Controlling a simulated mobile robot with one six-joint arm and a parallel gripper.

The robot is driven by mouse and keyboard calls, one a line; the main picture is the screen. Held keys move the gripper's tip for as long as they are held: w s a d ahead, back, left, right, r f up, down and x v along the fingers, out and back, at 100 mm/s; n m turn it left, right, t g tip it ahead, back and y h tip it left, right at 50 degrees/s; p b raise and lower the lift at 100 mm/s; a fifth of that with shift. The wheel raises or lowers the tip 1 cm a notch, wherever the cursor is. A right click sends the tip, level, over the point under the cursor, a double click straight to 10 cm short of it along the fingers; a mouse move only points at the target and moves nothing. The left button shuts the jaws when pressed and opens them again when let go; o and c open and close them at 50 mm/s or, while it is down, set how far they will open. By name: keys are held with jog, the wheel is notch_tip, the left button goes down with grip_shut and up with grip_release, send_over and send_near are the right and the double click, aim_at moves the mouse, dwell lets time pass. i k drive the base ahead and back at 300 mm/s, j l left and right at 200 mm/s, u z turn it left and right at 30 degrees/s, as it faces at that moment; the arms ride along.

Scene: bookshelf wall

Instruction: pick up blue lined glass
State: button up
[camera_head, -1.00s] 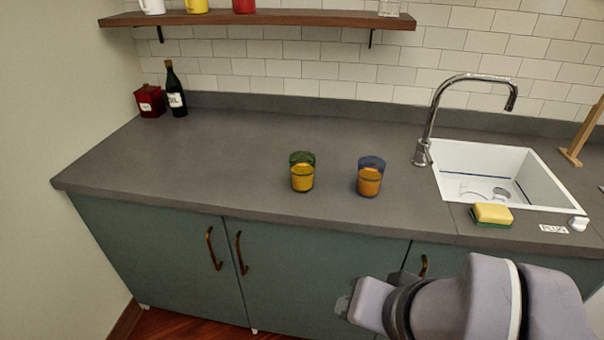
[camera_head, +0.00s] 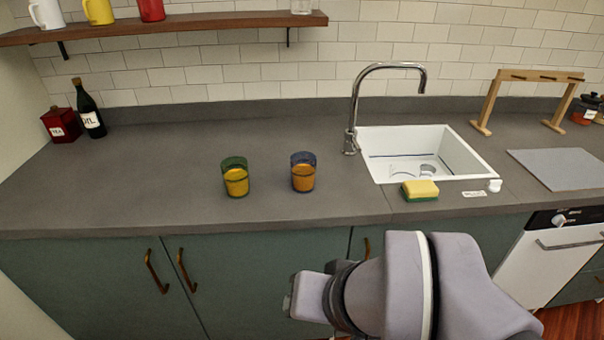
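The blue lined glass (camera_head: 303,172) stands upright on the grey counter, with an orange fill inside and a blue rim. A green lined glass (camera_head: 235,177) with a yellow-orange fill stands to its left, a short gap apart. My arm shows at the lower right, in front of the cabinets and below the counter top. The end of the arm (camera_head: 309,297) is below the blue lined glass in the picture and apart from it. The gripper's fingers cannot be made out, so whether it is open or shut is unclear.
A white sink (camera_head: 470,165) with a chrome faucet (camera_head: 354,120) lies right of the glasses. A sponge (camera_head: 419,190) sits at the sink's front. A dark bottle (camera_head: 88,110) and red tin (camera_head: 61,125) stand far left. A shelf (camera_head: 190,25) hangs above. Counter around the glasses is clear.

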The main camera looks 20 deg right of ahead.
aim_at(303, 164)
jog(key=i+j+z, duration=0.1)
jog(key=j, duration=0.25)
jog(key=i+j+z, duration=0.15)
jog(key=j, duration=0.25)
jog(key=i+j+z, duration=0.1)
jog(key=i+j, duration=0.2)
jog(key=i+j+z, duration=0.15)
jog(key=j, duration=0.4)
jog(key=i+j+z, duration=0.1)
jog(key=j, duration=0.3)
